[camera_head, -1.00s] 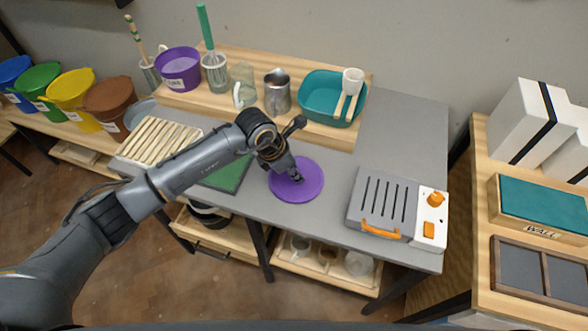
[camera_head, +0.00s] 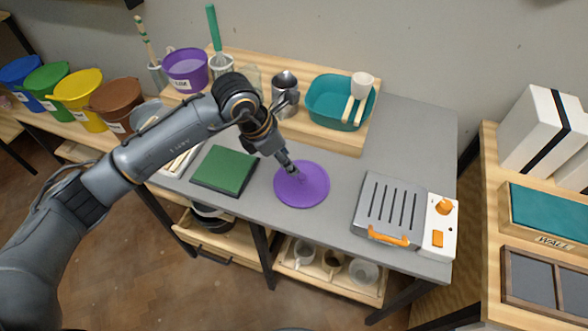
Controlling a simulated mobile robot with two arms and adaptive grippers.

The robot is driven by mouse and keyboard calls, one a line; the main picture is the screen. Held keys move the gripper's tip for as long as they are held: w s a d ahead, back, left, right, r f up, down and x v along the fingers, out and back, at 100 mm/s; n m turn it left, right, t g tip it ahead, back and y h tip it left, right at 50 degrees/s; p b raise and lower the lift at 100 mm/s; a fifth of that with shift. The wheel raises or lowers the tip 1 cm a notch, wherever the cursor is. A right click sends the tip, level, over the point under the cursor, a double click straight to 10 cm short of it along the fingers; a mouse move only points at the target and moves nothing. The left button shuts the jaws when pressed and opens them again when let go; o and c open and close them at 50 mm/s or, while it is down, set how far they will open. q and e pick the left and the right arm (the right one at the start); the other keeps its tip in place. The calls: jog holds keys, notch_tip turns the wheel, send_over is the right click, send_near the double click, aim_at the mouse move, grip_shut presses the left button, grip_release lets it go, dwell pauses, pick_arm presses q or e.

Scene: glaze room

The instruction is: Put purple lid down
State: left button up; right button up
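The purple lid (camera_head: 311,190) is a flat round disc that appears to lie on the grey tabletop, right of the green mat (camera_head: 224,169). My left gripper (camera_head: 289,165) is over the lid's upper left edge, pointing down. Its fingers are small and dark, so whether they are apart or closed is unclear. No part of the lid seems lifted with the gripper. A small knob seems to show near the lid's middle. My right gripper is out of view.
A purple bucket (camera_head: 185,70) stands on the wooden riser at the back, with a metal pitcher (camera_head: 285,95) and a teal basin (camera_head: 325,101). A grey grill-like device (camera_head: 388,209) with an orange handle is right of the lid. Bare tabletop lies between.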

pick_arm(q)
jog(key=shift+v, duration=1.35)
